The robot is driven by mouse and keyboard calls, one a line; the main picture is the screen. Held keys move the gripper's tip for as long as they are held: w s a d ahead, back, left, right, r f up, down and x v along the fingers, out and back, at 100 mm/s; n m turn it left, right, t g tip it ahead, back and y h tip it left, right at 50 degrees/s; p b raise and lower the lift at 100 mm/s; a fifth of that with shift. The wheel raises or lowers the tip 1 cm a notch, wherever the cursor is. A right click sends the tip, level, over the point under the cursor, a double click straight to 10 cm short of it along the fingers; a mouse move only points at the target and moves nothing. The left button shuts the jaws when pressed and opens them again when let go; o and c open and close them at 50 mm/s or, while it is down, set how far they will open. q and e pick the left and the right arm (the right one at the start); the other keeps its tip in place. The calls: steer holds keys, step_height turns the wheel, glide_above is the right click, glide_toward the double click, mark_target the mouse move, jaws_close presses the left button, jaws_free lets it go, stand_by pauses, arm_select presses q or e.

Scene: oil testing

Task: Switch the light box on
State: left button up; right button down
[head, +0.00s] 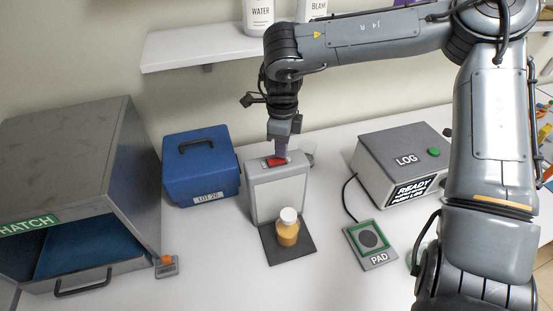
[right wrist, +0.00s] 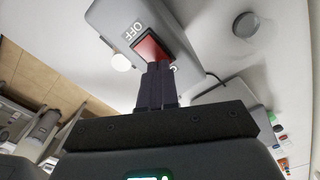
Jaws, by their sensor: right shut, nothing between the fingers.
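The light box (head: 250,198) is a grey upright box with a pale front panel that shows no clear glow. A red rocker switch (head: 272,162) sits on its top. The right wrist view also shows the red switch (right wrist: 149,46), beside an "OFF" label (right wrist: 132,31). My right gripper (head: 281,154) points down at the switch, shut and empty. In the right wrist view its dark fingertips (right wrist: 158,66) overlap one end of the switch; I cannot tell whether they press it. The fingers hide part of the switch. My left gripper is not in view.
An amber bottle (head: 287,232) with a white cap stands on a dark mat (head: 303,255) before the light box. A blue case (head: 200,175) is left, a LOG box (head: 390,180) and PAD (head: 372,262) right. A grey hatch cabinet (head: 75,160) stands far left.

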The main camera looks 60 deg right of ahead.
steer(key=shift+f+b, duration=0.35)
steer(key=shift+f, duration=0.35)
steer(key=shift+r, duration=0.2)
step_height(320, 180, up, 2)
steer(key=shift+r+p, duration=0.1)
steer(key=shift+p, duration=1.1)
step_height(320, 180, up, 5)
steer(key=p, duration=0.4)
steer(key=shift+f, duration=0.2)
